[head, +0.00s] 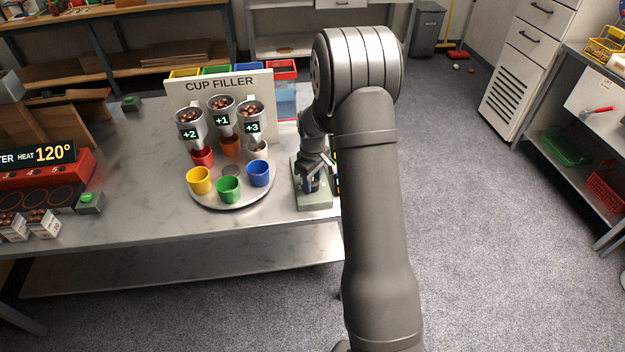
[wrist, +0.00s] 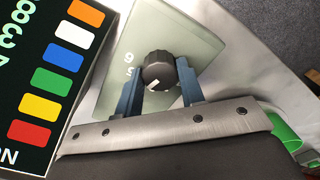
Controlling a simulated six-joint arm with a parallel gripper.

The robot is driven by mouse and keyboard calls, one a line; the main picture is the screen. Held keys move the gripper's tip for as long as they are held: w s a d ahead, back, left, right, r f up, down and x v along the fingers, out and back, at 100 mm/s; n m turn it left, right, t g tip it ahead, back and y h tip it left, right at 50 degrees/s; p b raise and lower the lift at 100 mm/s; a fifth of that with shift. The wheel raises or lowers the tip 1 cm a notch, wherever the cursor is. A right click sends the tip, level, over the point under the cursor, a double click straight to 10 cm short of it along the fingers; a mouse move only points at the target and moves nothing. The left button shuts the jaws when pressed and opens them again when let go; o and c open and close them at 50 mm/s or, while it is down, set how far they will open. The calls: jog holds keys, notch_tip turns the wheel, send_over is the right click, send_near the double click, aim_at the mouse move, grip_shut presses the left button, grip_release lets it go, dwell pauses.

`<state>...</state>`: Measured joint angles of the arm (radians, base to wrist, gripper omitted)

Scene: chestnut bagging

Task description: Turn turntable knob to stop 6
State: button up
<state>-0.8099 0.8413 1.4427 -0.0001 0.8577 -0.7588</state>
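The black turntable knob (wrist: 158,72) sits on a pale green plate (wrist: 190,45), with a white pointer mark toward its lower left. Some digits show left of the knob; the others are hidden. My gripper (wrist: 160,78) has one blue finger on each side of the knob, and both appear to touch it. In the head view my gripper (head: 311,184) is down at the control box (head: 315,203), and the knob is hidden there. The round turntable (head: 231,203) carries yellow (head: 199,181), green (head: 228,190), blue (head: 259,173), white (head: 257,150), orange (head: 230,146) and red (head: 203,157) cups.
The cup filler (head: 220,88) stands behind the turntable, with funnels marked +2, +1 and +3 above the rear cups. A dark panel with colored squares (wrist: 50,80) lies close left of my gripper in the wrist view. A heater (head: 40,172) stands at the left.

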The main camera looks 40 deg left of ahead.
aim_at(313, 182)
jog(key=shift+m, duration=0.4)
jog(key=shift+c, duration=0.4)
jog(key=m, duration=0.5)
jog(key=shift+m, duration=0.3)
jog(key=m, duration=0.5)
jog(key=shift+m, duration=0.3)
jog(key=o, duration=1)
jog(key=shift+r, duration=0.15)
notch_tip(313, 182, up, 17)
